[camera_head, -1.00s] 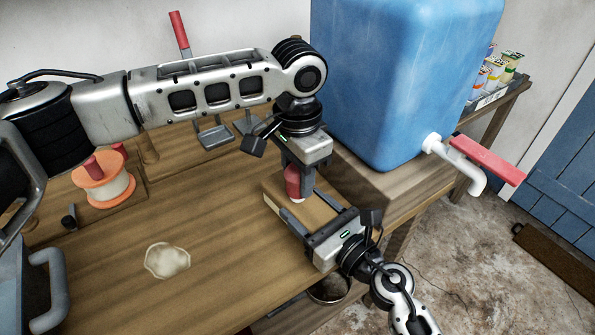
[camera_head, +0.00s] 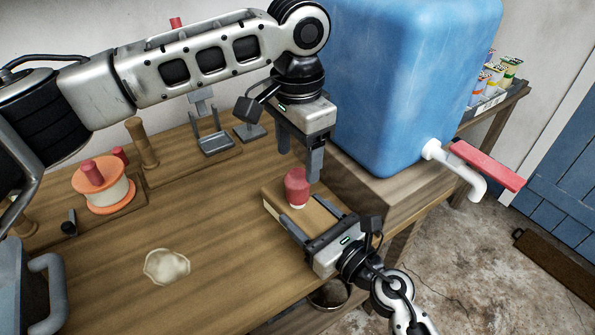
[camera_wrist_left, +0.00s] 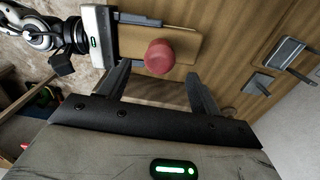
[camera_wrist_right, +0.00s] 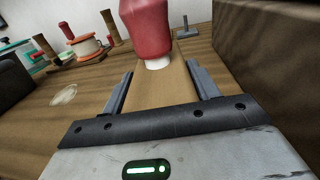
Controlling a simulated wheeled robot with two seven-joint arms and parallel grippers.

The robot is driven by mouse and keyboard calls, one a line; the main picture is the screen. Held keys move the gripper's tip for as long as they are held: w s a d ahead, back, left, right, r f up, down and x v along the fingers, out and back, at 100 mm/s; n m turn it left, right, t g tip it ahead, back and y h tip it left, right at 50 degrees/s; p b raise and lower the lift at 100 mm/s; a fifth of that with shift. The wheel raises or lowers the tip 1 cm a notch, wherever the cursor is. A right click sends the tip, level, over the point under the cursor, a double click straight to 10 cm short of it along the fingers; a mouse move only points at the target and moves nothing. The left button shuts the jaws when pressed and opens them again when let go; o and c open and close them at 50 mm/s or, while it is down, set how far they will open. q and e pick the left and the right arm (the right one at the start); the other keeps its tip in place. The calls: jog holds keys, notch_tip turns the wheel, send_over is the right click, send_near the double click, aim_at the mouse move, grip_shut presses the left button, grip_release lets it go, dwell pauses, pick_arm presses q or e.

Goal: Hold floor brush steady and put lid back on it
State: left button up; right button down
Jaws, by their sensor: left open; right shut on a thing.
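The floor brush, seen as a tan wooden block (camera_head: 318,217), lies near the table's front right edge. A red lid with a white lower rim (camera_head: 297,187) stands upright on its top, toward the far end. My right gripper (camera_head: 312,226) is shut on the block's sides from the near end; the right wrist view shows the block (camera_wrist_right: 165,88) between its fingers, with the lid (camera_wrist_right: 147,28) beyond. The brush's underside is hidden.
An orange-rimmed spool (camera_head: 103,190) and a pale round patch (camera_head: 166,266) are on the left. The middle of the table is clear.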

pick_arm(q)
notch_tip(320, 180, up, 6)
jog(key=shift+f, duration=0.1)
pick_arm(e)
jog(key=shift+c, duration=1.6)
grip_release()
pick_arm(q)
notch_tip(320, 180, down, 5)
jog(key=b, duration=0.5)
pick_arm(e)
jog(key=v, duration=1.6)
